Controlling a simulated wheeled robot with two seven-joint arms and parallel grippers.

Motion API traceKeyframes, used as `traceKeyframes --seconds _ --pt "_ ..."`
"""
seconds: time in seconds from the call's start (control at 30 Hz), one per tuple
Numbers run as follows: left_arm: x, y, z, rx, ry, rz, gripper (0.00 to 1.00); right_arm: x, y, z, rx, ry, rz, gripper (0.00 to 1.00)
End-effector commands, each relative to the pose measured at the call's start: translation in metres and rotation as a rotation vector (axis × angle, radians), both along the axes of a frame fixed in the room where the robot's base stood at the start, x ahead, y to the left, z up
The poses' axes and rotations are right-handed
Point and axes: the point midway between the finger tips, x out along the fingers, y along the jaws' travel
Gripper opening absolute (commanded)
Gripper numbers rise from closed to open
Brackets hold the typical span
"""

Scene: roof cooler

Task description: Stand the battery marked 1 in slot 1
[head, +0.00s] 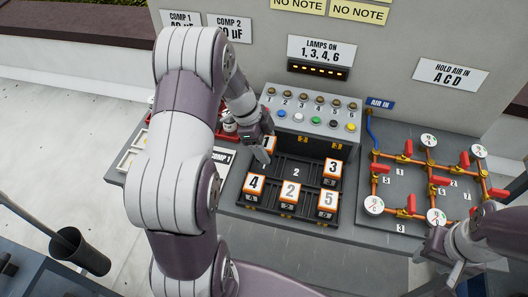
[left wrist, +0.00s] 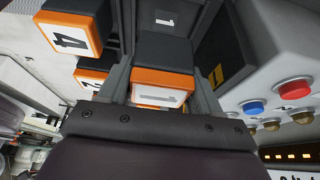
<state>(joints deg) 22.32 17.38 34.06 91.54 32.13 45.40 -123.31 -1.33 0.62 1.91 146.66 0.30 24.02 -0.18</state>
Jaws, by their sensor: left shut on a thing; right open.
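The battery marked 1 (head: 267,143) is a black block with a white, orange-edged top. My left gripper (head: 264,152) is shut on it over the back left of the black battery tray (head: 262,212). In the left wrist view the battery (left wrist: 163,72) sits between the two fingers of the left gripper (left wrist: 160,98). A floor label 1 (left wrist: 165,19) shows beside the battery in that view. I cannot tell whether the battery touches the tray floor. My right gripper (head: 455,268) is open and empty at the lower right.
Batteries 4 (head: 254,184), 2 (head: 290,191), 5 (head: 328,201) and 3 (head: 333,168) stand in the tray. The tray's middle cell, labelled 2, is empty. A button panel (head: 312,118) rises behind the tray. A pipe board with red valves (head: 410,190) lies to the right.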

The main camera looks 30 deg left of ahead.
Motion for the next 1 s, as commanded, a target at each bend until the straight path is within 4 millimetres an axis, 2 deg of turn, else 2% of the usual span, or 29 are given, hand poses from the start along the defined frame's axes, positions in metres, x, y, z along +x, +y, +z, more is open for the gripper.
traceKeyframes --seconds 0.07,0.3,0.7,0.73,0.8,1.0 --pt "-0.001 0.006 -0.004 0.000 0.000 0.000 0.20 0.000 0.000 0.002 0.000 0.000 0.000 0.43" --pt "-0.001 0.007 -0.042 -0.001 0.000 -0.001 0.20 0.000 0.000 0.010 0.000 0.000 0.000 0.43" --pt "-0.001 0.007 -0.049 0.000 -0.002 -0.001 0.20 0.000 0.000 0.003 0.000 0.000 0.000 0.43" --pt "-0.001 0.007 -0.049 0.000 -0.002 -0.001 0.67 0.000 0.000 0.003 0.000 0.001 0.000 0.43" --pt "-0.001 0.007 -0.048 0.000 0.000 -0.001 0.89 0.000 0.000 0.005 0.000 0.000 0.000 0.43" --pt "-0.001 0.007 -0.048 0.000 0.000 -0.001 0.89 0.000 0.000 0.005 0.000 0.000 0.000 0.43"
